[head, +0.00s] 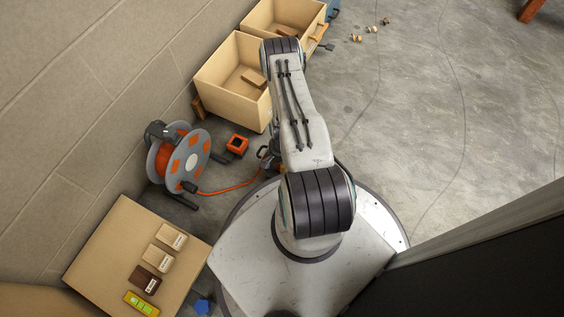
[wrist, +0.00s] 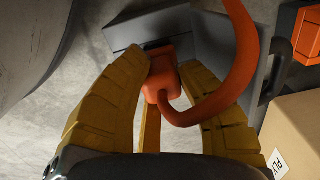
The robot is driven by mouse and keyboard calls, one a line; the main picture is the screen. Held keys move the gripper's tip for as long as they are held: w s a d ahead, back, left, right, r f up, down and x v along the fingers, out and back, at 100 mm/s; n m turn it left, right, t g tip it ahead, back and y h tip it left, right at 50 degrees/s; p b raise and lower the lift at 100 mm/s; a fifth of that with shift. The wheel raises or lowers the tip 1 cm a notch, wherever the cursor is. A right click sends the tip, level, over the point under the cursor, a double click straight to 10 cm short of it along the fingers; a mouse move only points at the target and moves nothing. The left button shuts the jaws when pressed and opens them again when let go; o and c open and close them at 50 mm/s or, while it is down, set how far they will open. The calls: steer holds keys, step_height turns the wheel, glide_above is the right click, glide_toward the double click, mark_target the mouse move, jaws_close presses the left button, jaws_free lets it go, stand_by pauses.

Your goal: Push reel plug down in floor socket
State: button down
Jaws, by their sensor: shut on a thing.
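My gripper (wrist: 164,70) has yellow fingers shut on the orange reel plug (wrist: 158,84) in the wrist view. An orange cable rises from the plug and loops to the right. The plug's far end is at a dark opening in the grey floor socket (wrist: 150,28); how deep it sits I cannot tell. In the head view, my arm hides most of the gripper, the plug and the socket. The cable reel (head: 180,158), grey with orange patches, stands left of my arm. Its orange cable (head: 222,190) runs along the floor towards my gripper.
A small orange box (head: 237,145) sits on the floor between reel and arm. Open wooden bins (head: 225,75) stand beyond it along the wall. A board with labelled blocks (head: 115,235) is at lower left. The floor at upper right is mostly clear.

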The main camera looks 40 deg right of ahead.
steer(key=shift+f+b, duration=0.6)
steer(key=shift+f, duration=0.15)
steer(key=c, duration=0.9)
jaws_free()
steer(key=shift+r, duration=0.15)
steer(key=shift+o, duration=0.2)
step_height(320, 180, up, 12)
